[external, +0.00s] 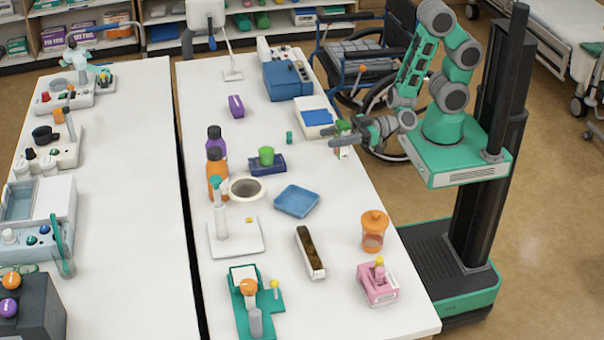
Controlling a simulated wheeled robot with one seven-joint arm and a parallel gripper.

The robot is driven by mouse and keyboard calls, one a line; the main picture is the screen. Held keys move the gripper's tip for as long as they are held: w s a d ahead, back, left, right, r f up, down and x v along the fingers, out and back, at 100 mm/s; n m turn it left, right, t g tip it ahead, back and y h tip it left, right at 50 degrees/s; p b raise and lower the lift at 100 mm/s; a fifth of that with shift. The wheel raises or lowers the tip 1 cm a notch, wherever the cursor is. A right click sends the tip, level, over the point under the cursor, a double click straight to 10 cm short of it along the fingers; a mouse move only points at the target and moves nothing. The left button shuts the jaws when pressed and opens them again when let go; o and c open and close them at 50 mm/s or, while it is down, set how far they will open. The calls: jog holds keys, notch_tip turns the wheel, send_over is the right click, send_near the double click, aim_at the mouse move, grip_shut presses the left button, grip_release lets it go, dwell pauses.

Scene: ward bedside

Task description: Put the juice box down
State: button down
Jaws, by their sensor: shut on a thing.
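The juice box (344,153) is small, with green, white and some red on it. It is at the right side of the right-hand white table (350,197), near the edge by my base. My gripper (338,141) reaches in from the right and is shut on the box. The fingers cover the middle of the box, with a green part showing above them and a pale part below. The box looks upright. I cannot tell whether its bottom touches the table.
A small teal item (289,138) stands left of the gripper. A white-and-blue container (317,118) is behind it. The table in front of the gripper is clear.

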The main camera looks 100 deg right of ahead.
jog(key=w+d+r+m+h, duration=0.15)
jog(key=w+d+r, duration=0.25)
jog(key=d, duration=0.4)
jog(key=s+r+h, duration=0.1)
jog(key=s+r, duration=0.1)
jog(key=s, duration=0.2)
jog(key=w+d+b, duration=1.6)
jog(key=d+b, duration=0.1)
jog(key=b, duration=0.3)
jog(key=w+d+f, duration=0.3)
jog(key=w+f, duration=1)
jog(key=shift+d+f, duration=0.15)
jog(key=shift+d, duration=0.2)
